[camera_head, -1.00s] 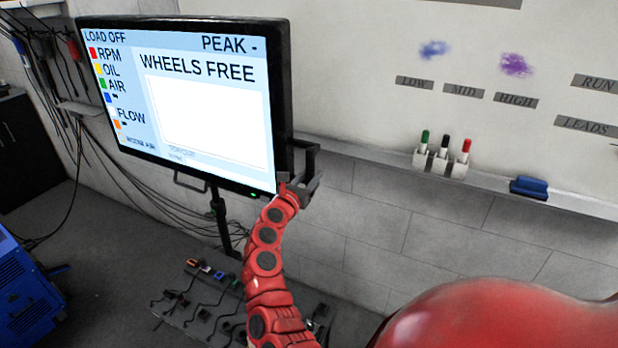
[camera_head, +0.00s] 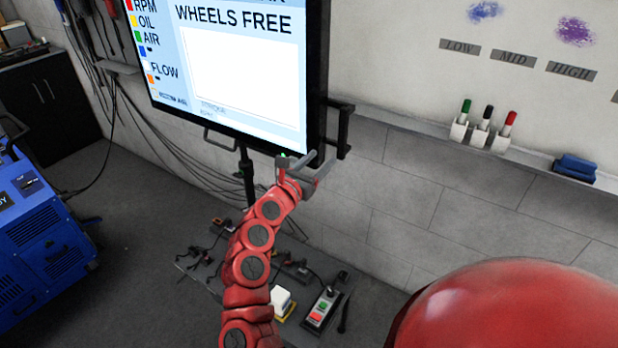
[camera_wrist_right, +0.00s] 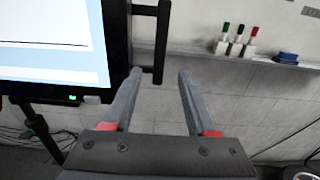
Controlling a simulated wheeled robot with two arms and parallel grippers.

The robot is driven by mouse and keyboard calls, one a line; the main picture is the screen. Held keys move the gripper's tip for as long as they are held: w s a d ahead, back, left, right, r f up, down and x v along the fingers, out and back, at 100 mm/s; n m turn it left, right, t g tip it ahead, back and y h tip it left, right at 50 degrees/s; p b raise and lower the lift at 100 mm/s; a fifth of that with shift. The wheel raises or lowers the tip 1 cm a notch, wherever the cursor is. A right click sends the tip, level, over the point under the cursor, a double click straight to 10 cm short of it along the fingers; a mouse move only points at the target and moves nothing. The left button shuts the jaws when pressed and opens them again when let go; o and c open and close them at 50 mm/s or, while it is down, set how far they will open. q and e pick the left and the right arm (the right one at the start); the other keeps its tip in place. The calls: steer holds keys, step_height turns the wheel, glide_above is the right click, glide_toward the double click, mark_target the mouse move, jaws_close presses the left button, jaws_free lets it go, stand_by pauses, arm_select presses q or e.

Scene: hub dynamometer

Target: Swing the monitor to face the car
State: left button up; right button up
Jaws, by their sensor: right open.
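The monitor (camera_head: 240,62) stands on a dark pole (camera_head: 246,176), its lit screen reading "WHEELS FREE" and its top cut off by the head view. A black bracket-shaped handle (camera_head: 343,130) sticks out from its right edge. My right gripper (camera_head: 312,164) is open and empty, just below and left of the handle in the head view. In the right wrist view the handle (camera_wrist_right: 161,42) appears in the gap between the spread fingers (camera_wrist_right: 160,76), whose depth relative to it I cannot judge. The screen (camera_wrist_right: 45,45) fills the left there. My left gripper is out of view.
A wall ledge (camera_head: 415,128) runs behind, holding several markers (camera_head: 483,126) and a blue eraser (camera_head: 575,167). A blue machine (camera_head: 40,235) stands at left. Cables hang at the wall, and a low panel with plugs and a button box (camera_head: 322,308) lies below my arm.

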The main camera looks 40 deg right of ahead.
steer(key=b+v, duration=0.1)
steer(key=v, duration=0.4)
steer(key=shift+d, duration=0.1)
stand_by(0.3)
